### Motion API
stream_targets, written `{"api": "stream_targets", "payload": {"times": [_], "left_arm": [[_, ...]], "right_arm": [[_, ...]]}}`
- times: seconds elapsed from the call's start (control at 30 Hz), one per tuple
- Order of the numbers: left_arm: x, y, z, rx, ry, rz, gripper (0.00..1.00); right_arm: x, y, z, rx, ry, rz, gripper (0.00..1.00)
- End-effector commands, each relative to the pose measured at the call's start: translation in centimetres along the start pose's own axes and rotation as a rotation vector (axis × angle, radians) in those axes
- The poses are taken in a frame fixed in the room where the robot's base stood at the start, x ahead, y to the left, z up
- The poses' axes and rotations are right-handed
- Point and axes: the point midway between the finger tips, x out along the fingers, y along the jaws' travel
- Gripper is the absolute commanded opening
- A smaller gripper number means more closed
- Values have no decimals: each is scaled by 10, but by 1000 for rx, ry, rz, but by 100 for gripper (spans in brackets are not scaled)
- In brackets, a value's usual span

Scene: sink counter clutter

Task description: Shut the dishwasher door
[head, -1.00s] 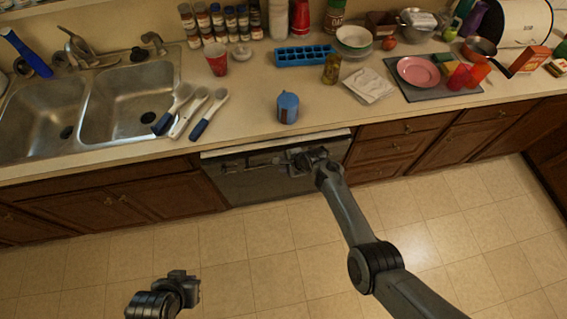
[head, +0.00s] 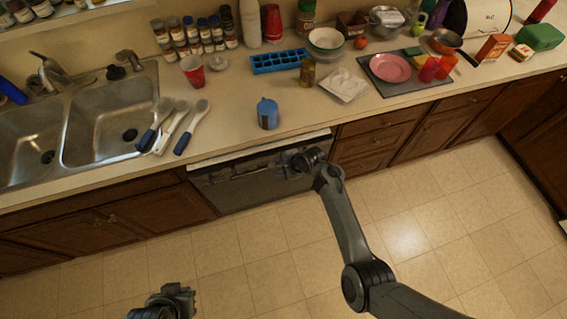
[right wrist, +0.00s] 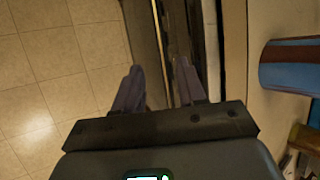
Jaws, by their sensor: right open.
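The dishwasher (head: 250,188) is the dark-fronted unit under the counter, left of the wooden drawers. Its door stands near upright, with a pale top strip below the counter edge. I cannot tell how wide any gap at its top is. My right gripper (head: 282,164) is at the upper right of the door front.
The counter above holds a blue mug (head: 267,114), several white-and-blue utensils (head: 170,125), a red cup (head: 193,72) and a blue ice tray (head: 279,62). A double sink (head: 105,120) is at the left. The tiled floor (head: 260,260) before the dishwasher is clear.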

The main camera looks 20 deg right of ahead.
Motion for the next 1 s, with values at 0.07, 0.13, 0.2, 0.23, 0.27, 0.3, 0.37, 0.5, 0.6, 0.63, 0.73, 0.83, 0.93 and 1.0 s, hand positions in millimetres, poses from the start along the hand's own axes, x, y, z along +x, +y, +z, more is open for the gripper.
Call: {"api": "stream_targets", "payload": {"times": [0.07,0.13,0.2,0.23,0.27,0.3,0.37,0.5,0.6,0.63,0.73,0.83,0.93,1.0], "left_arm": [[-3,0,-1,0,0,0,0],[-4,0,-1,1,0,0,0],[-5,0,-2,1,0,-1,0],[-5,0,-2,1,0,-1,0],[-6,0,-2,1,-1,-1,0],[-6,0,-2,1,0,-1,0],[-6,0,-2,1,-1,-1,0],[-6,-1,-2,2,-1,-1,0],[-6,-1,-2,2,-1,-1,0],[-6,-1,-2,2,-1,-1,0],[-6,-1,-2,2,-1,-1,0],[-6,-1,-2,2,-1,-1,0],[-6,-1,-2,2,-1,-1,0],[-6,-1,-2,2,-1,-1,0]], "right_arm": [[-11,0,0,2,1,-1,40],[-19,0,0,1,0,-1,40],[-24,0,0,1,0,-1,40],[-26,0,0,1,0,-1,40],[-28,0,0,1,0,0,40],[-29,1,0,0,0,1,40],[-31,1,0,0,0,1,40],[-33,1,0,0,1,0,40],[-32,1,-1,0,1,0,40],[-32,1,0,0,1,0,40],[-32,1,0,-3,1,0,30],[-32,0,-1,-34,1,0,14],[-32,-1,0,-123,0,-9,0],[-32,-6,0,-227,1,-35,0]]}}
